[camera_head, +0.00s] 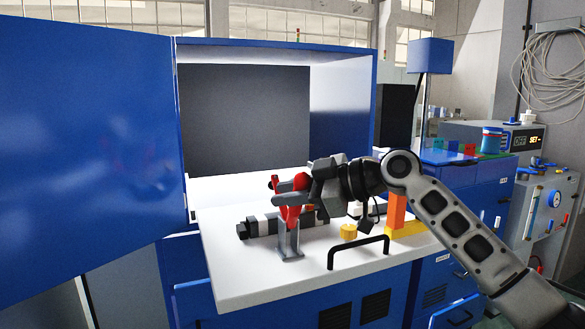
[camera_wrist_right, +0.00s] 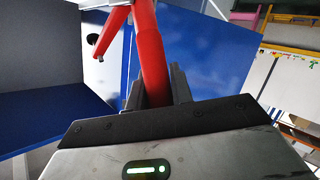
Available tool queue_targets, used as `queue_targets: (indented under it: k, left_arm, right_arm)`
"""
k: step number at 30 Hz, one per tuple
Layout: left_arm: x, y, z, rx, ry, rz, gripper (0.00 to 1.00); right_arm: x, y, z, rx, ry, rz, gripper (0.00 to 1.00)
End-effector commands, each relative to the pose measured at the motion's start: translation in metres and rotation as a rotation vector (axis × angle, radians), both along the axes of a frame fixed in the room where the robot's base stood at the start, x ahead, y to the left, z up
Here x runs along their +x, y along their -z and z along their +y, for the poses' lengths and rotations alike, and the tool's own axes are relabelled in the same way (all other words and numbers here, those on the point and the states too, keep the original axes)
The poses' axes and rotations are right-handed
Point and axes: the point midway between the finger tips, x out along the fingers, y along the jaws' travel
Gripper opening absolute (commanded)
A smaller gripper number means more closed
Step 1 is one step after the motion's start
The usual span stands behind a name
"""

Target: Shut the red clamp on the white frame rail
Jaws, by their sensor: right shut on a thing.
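The red clamp (camera_head: 291,214) stands above a grey upright bracket (camera_head: 288,243) on the white worktop of the blue cabinet. My right gripper (camera_head: 279,192) comes in from the right and is shut on a red arm of the clamp. In the right wrist view, the red clamp (camera_wrist_right: 151,55) runs up from between the dark fingers (camera_wrist_right: 158,90), with a second red piece branching off to the left. I cannot tell whether the clamp is open or shut. I cannot clearly pick out the white frame rail. My left gripper is not in view.
A black-and-white bar (camera_head: 262,225) lies behind the bracket. A yellow cylinder (camera_head: 348,231), a black handle (camera_head: 357,252) and an orange block (camera_head: 397,213) are to the right. The blue cabinet door (camera_head: 90,140) stands open at left. The front left worktop is clear.

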Motion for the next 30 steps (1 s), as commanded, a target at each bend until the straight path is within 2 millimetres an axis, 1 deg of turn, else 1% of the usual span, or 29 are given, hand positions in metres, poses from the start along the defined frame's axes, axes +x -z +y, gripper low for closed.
queue_targets:
  k: [1,3,13,28,29,30]
  left_arm:
    - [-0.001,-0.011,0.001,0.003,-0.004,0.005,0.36]
    - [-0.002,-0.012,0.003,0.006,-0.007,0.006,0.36]
    - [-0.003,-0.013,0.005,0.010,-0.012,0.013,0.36]
    - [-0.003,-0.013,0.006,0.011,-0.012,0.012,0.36]
    - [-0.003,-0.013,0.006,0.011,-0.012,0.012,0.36]
    - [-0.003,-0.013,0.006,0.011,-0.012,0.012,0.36]
  right_arm:
    - [0.003,-0.008,0.001,-0.009,0.000,0.036,0.00]
    - [0.006,-0.007,0.002,-0.023,0.000,0.075,0.00]
    - [0.014,-0.004,0.004,-0.062,0.001,0.190,0.00]
    - [0.015,-0.002,0.005,-0.069,0.000,0.209,0.00]
    - [0.015,-0.002,0.005,-0.069,0.000,0.209,0.31]
    - [0.015,-0.002,0.005,-0.069,0.000,0.208,0.42]
